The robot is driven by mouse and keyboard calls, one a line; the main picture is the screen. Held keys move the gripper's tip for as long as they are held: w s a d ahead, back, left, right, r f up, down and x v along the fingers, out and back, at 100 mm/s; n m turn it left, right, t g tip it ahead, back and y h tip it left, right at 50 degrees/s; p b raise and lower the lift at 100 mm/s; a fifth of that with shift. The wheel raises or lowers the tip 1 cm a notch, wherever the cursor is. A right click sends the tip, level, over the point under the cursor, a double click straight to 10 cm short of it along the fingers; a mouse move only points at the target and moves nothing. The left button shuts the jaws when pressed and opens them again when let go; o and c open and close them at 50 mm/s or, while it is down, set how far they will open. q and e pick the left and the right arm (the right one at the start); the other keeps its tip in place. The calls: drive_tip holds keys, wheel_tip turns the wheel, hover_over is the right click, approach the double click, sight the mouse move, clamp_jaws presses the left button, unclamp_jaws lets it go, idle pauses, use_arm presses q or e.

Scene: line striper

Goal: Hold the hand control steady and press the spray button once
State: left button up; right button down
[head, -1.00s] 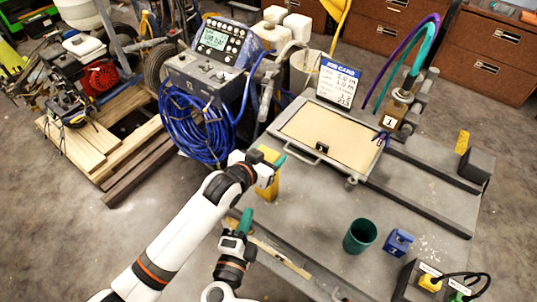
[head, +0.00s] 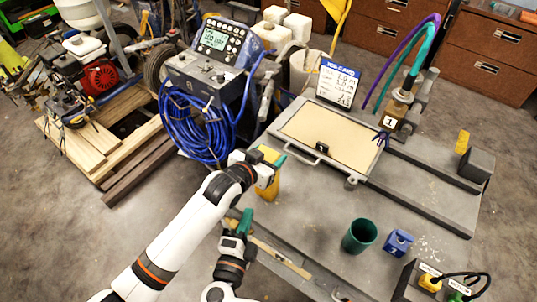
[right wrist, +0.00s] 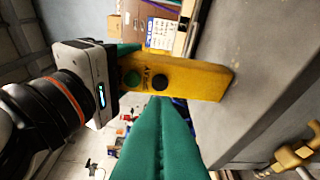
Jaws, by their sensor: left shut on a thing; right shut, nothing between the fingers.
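The yellow hand control (head: 267,187) stands at the table's left edge in the head view. My left gripper (head: 275,165) is shut on it. In the right wrist view the hand control (right wrist: 205,80) lies across the middle, with a green button (right wrist: 132,78) and a black button (right wrist: 159,81) on its face. The lettering between them is too small to read surely. My right gripper (head: 245,219) is shut and empty. Its green fingertips (right wrist: 162,101) point at the hand control just below the black button; I cannot tell whether they touch it.
The grey table (head: 310,220) holds a framed tray (head: 305,140), a green cup (head: 359,236) and a blue block (head: 398,242). A striper machine with a blue hose (head: 195,125) and a display panel (head: 215,40) stands beyond the left edge.

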drive_tip(key=w+d+n+y, duration=0.1)
drive_tip(key=w+n+y, duration=0.6)
drive_tip(key=n, duration=0.7)
drive_tip(key=shift+w+d+f+g, duration=0.15)
drive_tip(key=shift+d+f+g, duration=0.1)
drive_tip(key=shift+d+g, duration=0.15)
idle(2.1)
drive_tip(key=shift+w+d, duration=0.2)
drive_tip(key=shift+w, duration=0.15)
